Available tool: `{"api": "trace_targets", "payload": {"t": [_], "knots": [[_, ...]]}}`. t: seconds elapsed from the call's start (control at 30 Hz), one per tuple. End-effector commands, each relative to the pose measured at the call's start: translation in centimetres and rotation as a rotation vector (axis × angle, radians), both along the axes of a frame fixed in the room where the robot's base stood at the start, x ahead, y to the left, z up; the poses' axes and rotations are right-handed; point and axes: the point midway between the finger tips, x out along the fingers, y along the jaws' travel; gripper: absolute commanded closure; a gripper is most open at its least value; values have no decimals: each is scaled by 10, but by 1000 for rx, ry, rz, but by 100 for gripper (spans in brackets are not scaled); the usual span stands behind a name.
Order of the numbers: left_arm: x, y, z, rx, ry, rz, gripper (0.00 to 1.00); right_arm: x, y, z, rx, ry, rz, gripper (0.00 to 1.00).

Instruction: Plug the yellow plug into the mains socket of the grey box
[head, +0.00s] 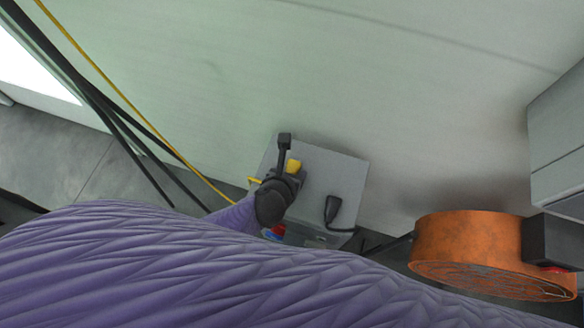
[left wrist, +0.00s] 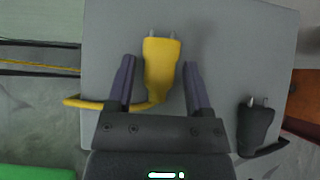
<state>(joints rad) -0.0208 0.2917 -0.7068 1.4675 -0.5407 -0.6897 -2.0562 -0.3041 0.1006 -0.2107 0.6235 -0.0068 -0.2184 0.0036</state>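The yellow plug (head: 293,167) lies on top of the grey box (head: 345,180), which stands against the pale wall. In the left wrist view the yellow plug (left wrist: 161,66) has its two prongs facing the top of the picture, and its cable bends off to the left. My left gripper (head: 287,160) is over the box. In the left wrist view my left gripper (left wrist: 158,80) is open, with one finger on each side of the plug and a gap showing on both sides. I cannot make out the mains socket. My right gripper is not in view.
A black plug (head: 332,208) with a cable lies on the box to the right; it also shows in the left wrist view (left wrist: 255,125). Black cables (head: 110,110) and a yellow cable (head: 130,105) run at the left. An orange round housing (head: 465,245) stands at the right.

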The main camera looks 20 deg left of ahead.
Motion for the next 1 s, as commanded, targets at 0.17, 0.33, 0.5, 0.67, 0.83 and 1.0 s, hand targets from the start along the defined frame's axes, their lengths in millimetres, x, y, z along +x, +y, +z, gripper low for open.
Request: {"api": "trace_targets", "payload": {"t": [0.17,0.33,0.5,0.67,0.83,1.0], "knots": [[0,0,0,0,0,0,75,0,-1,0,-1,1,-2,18],[0,0,0,0,0,0,100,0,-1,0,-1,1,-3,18],[0,0,0,-1,0,1,100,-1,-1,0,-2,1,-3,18],[1,0,23,0,-4,0,100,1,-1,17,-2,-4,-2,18],[1,0,73,0,-5,0,100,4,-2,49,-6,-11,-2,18],[1,0,96,0,-2,1,100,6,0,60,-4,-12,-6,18]]}}
